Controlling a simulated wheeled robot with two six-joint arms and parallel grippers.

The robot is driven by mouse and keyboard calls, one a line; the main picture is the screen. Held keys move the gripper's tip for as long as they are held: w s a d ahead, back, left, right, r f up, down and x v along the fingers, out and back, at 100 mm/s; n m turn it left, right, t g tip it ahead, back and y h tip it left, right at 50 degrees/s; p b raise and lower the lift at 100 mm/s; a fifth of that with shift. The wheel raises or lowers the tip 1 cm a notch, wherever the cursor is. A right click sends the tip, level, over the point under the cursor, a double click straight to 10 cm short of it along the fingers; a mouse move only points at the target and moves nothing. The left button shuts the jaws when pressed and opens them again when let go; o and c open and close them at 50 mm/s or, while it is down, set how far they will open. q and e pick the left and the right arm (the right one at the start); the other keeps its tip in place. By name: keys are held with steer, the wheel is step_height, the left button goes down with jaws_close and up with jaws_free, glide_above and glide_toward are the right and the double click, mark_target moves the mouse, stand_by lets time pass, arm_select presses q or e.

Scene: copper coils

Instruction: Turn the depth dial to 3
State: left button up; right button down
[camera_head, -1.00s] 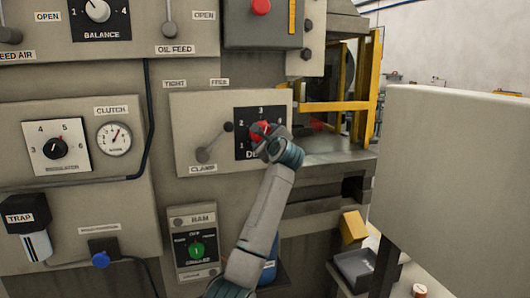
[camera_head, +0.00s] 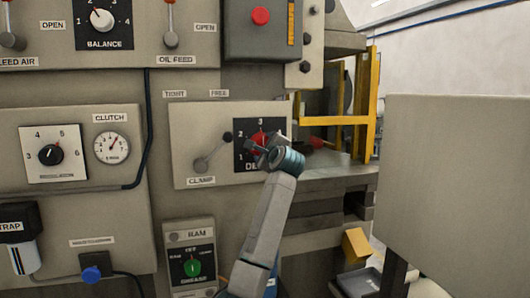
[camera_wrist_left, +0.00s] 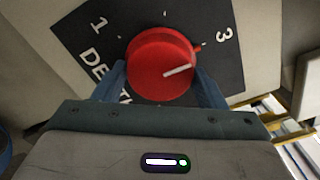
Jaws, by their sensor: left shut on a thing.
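The depth dial is a red round knob (camera_wrist_left: 162,62) on a dark plate (camera_wrist_left: 70,32) with white numbers. In the left wrist view its white pointer line points right and slightly up, toward the 3 side, a little below the 3's tick. The 1 shows at upper left; the 2 is not in that view. My left gripper (camera_wrist_left: 160,85) is shut on the knob, one blue finger on each side. In the head view the gripper (camera_head: 266,148) partly covers the knob (camera_head: 257,138) and the plate's right part. My right gripper is not in view.
The clamp lever (camera_head: 213,153) is close left of the dial on the same panel (camera_head: 190,125). The ram switch (camera_head: 192,267) is below. A yellow guard frame (camera_head: 371,100) and a large grey panel (camera_head: 455,190) stand to the right.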

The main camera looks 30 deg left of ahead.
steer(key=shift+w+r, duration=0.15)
arm_select(q)
steer(key=o, duration=1)
steer(key=shift+d, duration=0.1)
steer(key=shift+b+v, duration=1.4)
steer(key=shift+v, duration=3.9)
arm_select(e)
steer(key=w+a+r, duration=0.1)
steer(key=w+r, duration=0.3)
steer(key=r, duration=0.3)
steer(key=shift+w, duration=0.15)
